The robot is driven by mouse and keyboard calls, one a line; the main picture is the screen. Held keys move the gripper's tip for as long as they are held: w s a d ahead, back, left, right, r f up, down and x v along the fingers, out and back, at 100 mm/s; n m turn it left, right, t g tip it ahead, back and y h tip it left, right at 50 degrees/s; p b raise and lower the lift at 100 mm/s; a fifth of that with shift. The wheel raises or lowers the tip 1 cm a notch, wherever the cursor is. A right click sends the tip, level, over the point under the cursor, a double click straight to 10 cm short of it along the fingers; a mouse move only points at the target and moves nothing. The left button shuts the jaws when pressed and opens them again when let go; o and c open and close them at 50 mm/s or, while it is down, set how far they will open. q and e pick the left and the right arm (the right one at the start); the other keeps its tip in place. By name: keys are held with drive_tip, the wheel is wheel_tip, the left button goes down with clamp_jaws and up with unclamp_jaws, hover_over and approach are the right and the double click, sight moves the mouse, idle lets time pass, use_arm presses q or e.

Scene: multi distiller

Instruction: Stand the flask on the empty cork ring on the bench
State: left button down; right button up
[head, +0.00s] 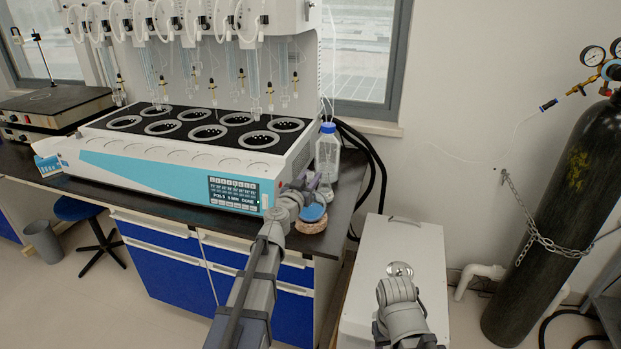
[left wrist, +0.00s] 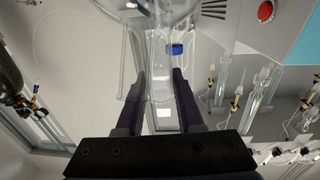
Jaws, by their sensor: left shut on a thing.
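My left gripper (head: 312,184) is shut on the clear glass flask at the right end of the bench. In the left wrist view the flask's neck (left wrist: 161,80) stands between the two dark fingers, with its round body cut off at the top edge. In the head view the flask (head: 327,192) shows only as a small clear shape beside the gripper. A brown cork ring (head: 310,227) lies at the bench's front right corner, partly hidden under a blue disc. The flask appears behind the ring; I cannot tell what it touches.
A blue-capped bottle (head: 327,155) stands just behind the flask. The white and blue distiller (head: 160,158) fills the bench to the left. A white cabinet (head: 425,250) stands right of the bench, and a chained black gas cylinder (head: 560,210) is farther right.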

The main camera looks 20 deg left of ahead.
use_arm(q)
drive_tip(key=shift+f+b, duration=0.3)
drive_tip(key=shift+f, duration=0.05)
idle(0.4)
drive_tip(key=shift+c, duration=2.3)
unclamp_jaws()
drive_tip(key=shift+s, duration=0.1)
drive_tip(key=s, duration=0.7)
drive_tip(key=shift+s+a, duration=0.25)
drive_tip(key=shift+a, duration=0.15)
